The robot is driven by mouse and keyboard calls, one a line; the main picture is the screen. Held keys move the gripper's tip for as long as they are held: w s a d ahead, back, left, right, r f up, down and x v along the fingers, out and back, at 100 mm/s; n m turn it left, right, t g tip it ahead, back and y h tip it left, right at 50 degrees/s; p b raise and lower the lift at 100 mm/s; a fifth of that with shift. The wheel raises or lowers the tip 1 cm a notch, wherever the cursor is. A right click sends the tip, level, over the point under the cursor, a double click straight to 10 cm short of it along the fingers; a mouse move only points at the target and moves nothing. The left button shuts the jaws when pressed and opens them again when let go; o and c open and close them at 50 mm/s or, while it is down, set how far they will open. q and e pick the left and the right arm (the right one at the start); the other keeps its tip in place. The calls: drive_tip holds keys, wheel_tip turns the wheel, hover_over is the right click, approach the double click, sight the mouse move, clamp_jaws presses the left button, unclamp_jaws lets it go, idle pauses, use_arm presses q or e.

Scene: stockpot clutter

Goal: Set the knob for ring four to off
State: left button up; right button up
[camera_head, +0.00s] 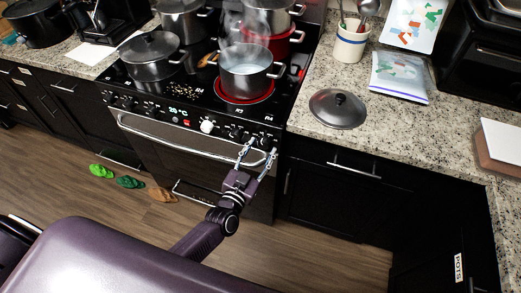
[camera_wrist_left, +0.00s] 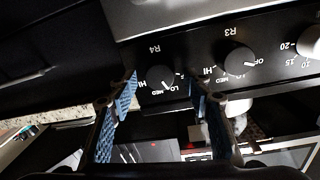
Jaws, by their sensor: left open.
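The dark R4 knob (camera_wrist_left: 160,77) sits on the stove's front panel in the left wrist view, under its R4 label. My left gripper (camera_head: 258,157) is open in front of the right end of the panel. In the wrist view, its blue-padded fingers (camera_wrist_left: 163,93) stand on either side of the R4 knob, with gaps. In the head view, the gripper partly hides that knob (camera_head: 262,142). My right gripper is not in view.
The R3 knob (camera_wrist_left: 238,61) is close beside the R4 knob, pointing toward OFF. A white knob (camera_head: 207,126) is farther left. A steaming pot (camera_head: 245,75) stands on a glowing red ring. The oven handle (camera_head: 185,140) runs below the panel. A lid (camera_head: 338,108) lies on the right counter.

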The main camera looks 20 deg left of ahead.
use_arm(q)
drive_tip(key=c, duration=1.1)
drive_tip(key=shift+c, duration=0.2)
drive_tip(key=shift+f+n+b, duration=0.1)
drive_tip(key=shift+n+b, duration=0.25)
drive_tip(key=shift+n, duration=0.35)
drive_tip(key=shift+n+b, duration=0.45)
drive_tip(key=shift+n, duration=0.65)
drive_tip(key=n+b, duration=0.1)
drive_tip(key=n, duration=0.2)
drive_tip(key=shift+n, duration=0.4)
drive_tip(key=shift+n+t+b, duration=0.3)
drive_tip(key=shift+n+b, duration=0.2)
drive_tip(key=shift+n, duration=0.3)
